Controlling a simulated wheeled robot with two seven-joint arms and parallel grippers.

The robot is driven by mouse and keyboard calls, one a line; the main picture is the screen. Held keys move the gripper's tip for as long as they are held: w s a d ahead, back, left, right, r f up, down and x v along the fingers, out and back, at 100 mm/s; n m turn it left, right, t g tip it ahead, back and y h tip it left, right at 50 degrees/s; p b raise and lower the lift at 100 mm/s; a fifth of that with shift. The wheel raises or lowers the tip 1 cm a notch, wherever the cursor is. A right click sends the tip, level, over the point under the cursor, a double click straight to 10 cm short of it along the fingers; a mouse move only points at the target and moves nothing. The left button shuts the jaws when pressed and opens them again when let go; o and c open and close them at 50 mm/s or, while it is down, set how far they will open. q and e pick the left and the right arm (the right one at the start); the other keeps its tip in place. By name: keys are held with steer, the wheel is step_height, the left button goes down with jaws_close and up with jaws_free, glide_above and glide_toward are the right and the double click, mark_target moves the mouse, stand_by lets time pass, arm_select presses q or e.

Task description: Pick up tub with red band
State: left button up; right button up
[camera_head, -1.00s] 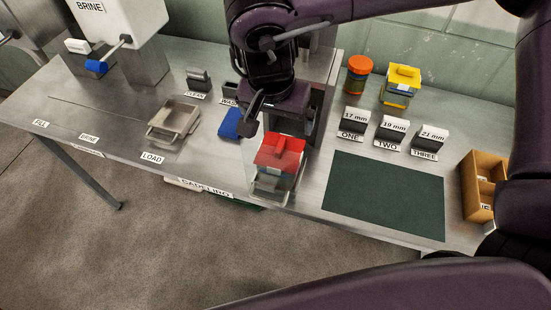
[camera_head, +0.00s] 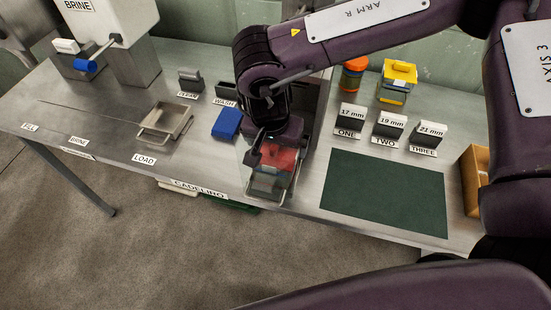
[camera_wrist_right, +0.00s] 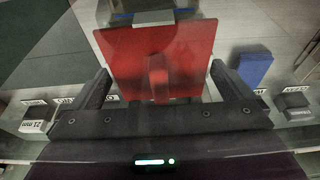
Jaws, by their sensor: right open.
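A tub with a bright red top (camera_head: 287,160) stands inside a clear-walled station at the front edge of the steel bench. Its lower body looks grey-green, and I cannot make out a separate band. My right gripper (camera_head: 268,152) is directly above the tub and partly covers it. In the right wrist view, the red top (camera_wrist_right: 130,62) with its raised red grip lies between the two spread fingers of the right gripper (camera_wrist_right: 163,88). The fingers are open, and I cannot tell whether they touch it. My left gripper is not in view.
A blue block (camera_head: 227,123) lies left of the station and a metal tray (camera_head: 166,121) farther left. A yellow-lidded tub (camera_head: 397,82) and an orange-lidded jar (camera_head: 354,75) stand at the back. A dark green mat (camera_head: 384,192) is bare. A wooden box (camera_head: 471,180) stands right.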

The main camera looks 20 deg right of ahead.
steer(key=shift+w+d+f, duration=0.1)
steer(key=shift+f, duration=0.45)
steer(key=c, duration=1.6)
steer(key=shift+r, duration=0.1)
steer(key=shift+c, duration=1)
steer(key=shift+w, duration=0.1)
